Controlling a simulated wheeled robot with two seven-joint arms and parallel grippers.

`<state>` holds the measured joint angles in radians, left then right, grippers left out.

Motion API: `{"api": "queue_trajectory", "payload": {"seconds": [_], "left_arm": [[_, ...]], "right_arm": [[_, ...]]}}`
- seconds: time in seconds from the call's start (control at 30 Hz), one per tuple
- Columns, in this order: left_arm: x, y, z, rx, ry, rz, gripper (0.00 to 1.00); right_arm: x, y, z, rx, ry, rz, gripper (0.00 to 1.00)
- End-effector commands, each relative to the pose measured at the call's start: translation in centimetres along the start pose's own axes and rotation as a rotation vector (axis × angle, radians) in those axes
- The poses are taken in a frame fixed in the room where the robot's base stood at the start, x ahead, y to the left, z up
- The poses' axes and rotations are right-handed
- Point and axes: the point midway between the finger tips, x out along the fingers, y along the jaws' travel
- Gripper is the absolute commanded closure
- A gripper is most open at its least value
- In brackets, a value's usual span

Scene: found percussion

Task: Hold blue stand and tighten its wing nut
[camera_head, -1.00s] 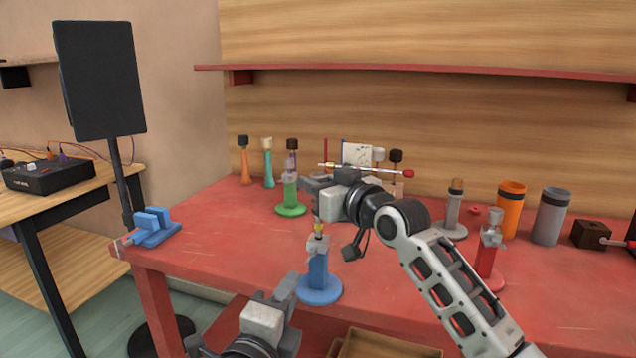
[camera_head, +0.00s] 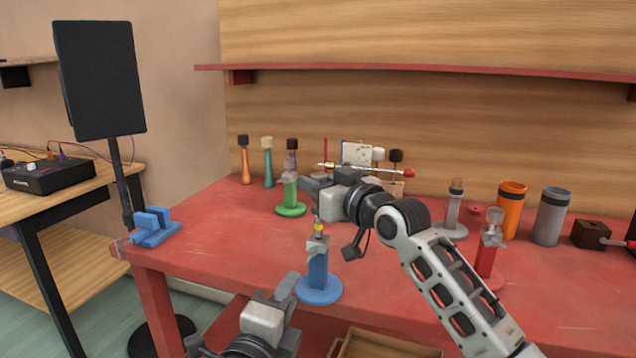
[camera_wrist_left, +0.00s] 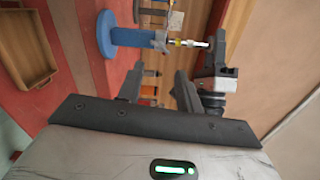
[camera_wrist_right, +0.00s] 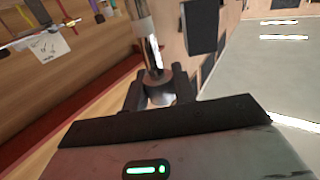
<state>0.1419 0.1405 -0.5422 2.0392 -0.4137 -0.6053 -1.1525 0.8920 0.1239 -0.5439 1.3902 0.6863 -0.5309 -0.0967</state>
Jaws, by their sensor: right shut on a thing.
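The blue stand (camera_head: 318,289) stands upright on its round base near the front edge of the red table. A grey fitting (camera_head: 317,245) is at its top; I cannot clearly make out the wing nut on it. A metal rod with a yellow band (camera_head: 319,229) is above the fitting and also shows in the left wrist view (camera_wrist_left: 190,43). My right gripper (camera_head: 318,190) is shut on a shiny metal piece (camera_wrist_right: 152,58), apparently this rod. My left gripper (camera_head: 285,290) is open and empty, low and left of the stand; its jaws (camera_wrist_left: 158,90) are apart from it.
A green stand (camera_head: 291,205), grey stand (camera_head: 454,225) and red stand (camera_head: 487,260) stand farther back. An orange cup (camera_head: 511,210) and grey cup (camera_head: 551,216) are at the right. A blue clamp (camera_head: 155,230) is at the left edge. The table (camera_head: 220,235) is bare left of the stand.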

Motion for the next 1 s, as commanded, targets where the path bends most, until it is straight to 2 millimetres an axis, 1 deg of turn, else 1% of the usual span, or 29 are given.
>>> {"api": "queue_trajectory", "payload": {"seconds": [0.17, 0.27, 0.37, 0.7, 0.8, 0.9, 1.0], "left_arm": [[0.0, -0.1, -0.1, -0.039, 0.003, 0.0, 0.72], [-0.1, -0.1, -0.1, -0.133, 0.005, 0.0, 0.72], [-0.3, -0.2, -0.3, -0.282, 0.01, 0.001, 0.72], [-1.1, -0.2, -0.3, -0.89, 0.008, 0.005, 0.72], [-1.3, -0.1, -0.2, -1.029, 0.004, 0.003, 0.72], [-1.5, -0.1, -0.1, -1.133, 0.003, 0.001, 0.72], [-1.6, 0.0, 0.0, -1.196, 0.001, 0.0, 0.72]], "right_arm": [[0.0, 0.0, 0.0, 0.0, 0.0, 0.0, 1.0], [0.0, 0.0, 0.0, 0.0, 0.0, 0.0, 1.0], [0.0, 0.0, 0.0, 0.0, 0.0, 0.0, 1.0], [0.0, 0.0, 0.0, 0.0, 0.0, 0.0, 1.0], [0.0, 0.0, 0.0, 0.0, 0.0, 0.0, 1.0], [0.0, 0.0, 0.0, 0.0, 0.0, 0.0, 1.0], [0.0, 0.0, 0.0, 0.0, 0.0, 0.0, 1.0]]}}
